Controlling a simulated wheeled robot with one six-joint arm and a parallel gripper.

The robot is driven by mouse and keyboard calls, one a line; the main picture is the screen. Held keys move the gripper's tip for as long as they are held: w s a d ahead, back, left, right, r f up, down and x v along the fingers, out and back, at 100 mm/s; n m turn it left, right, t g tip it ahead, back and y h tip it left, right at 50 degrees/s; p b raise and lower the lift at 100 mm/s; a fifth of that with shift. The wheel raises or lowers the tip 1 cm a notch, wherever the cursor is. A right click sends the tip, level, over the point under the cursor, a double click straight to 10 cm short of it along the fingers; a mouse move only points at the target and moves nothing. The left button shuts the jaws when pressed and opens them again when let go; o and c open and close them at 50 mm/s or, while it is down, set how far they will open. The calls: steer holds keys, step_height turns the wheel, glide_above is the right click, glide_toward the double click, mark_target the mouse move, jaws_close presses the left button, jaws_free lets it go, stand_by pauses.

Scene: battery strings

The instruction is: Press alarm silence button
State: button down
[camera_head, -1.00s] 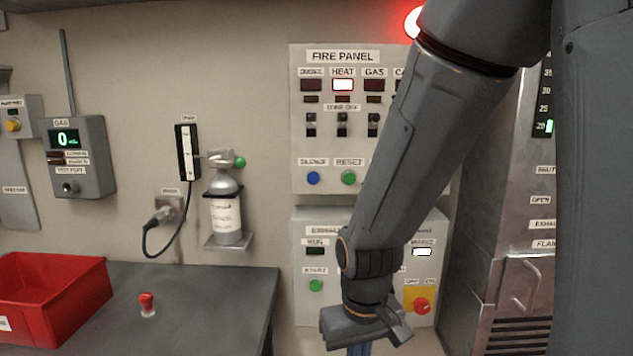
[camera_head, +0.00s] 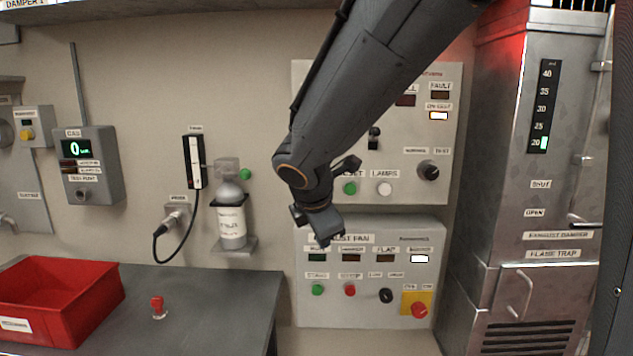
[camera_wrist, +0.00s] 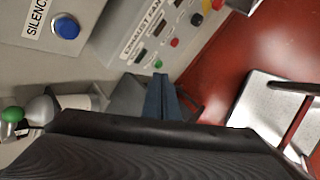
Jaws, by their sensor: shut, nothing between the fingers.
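The blue button labelled SILENCE (camera_wrist: 67,27) shows at the upper left in the wrist view. In the head view my arm hides it on the fire panel (camera_head: 415,120). My gripper (camera_head: 327,240) is shut and empty, pointing down in front of the seam between the fire panel and the exhaust fan panel. In the wrist view its closed fingers (camera_wrist: 163,97) lie right of and below the blue button, apart from it.
The exhaust fan panel (camera_head: 340,312), with several buttons, is below the fire panel. A gas bottle (camera_head: 231,215) on a bracket is to the left. A red bin (camera_head: 95,300) and a small red plunger (camera_head: 158,306) are on the dark bench (camera_head: 220,300). A metal cabinet stands right.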

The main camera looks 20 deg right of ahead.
steer(key=w+a+r+n+t, duration=0.1)
steer(key=w+r+n, duration=0.2)
steer(key=r, duration=0.3)
steer(key=shift+a+r+n+t+p, duration=0.15)
steer(key=shift+r+n+t+p, duration=0.2)
steer(key=shift+n, duration=0.35)
steer(key=shift+w+f, duration=0.15)
steer(key=w+d+p, duration=0.1)
steer(key=w+d, duration=0.1)
steer(key=w, duration=0.6)
steer(key=shift+w+d, duration=0.15)
steer(key=shift+d, duration=0.2)
stand_by(1.1)
steer(key=shift+w+d+p, duration=0.15)
steer(key=shift+w+p, duration=0.15)
steer(key=shift+w, duration=0.1)
steer(key=shift+w+d, duration=0.2)
steer(key=shift+w, duration=0.45)
stand_by(0.8)
steer(key=shift+s, duration=0.15)
steer(key=shift+s+a, duration=0.35)
steer(key=shift+s, duration=0.55)
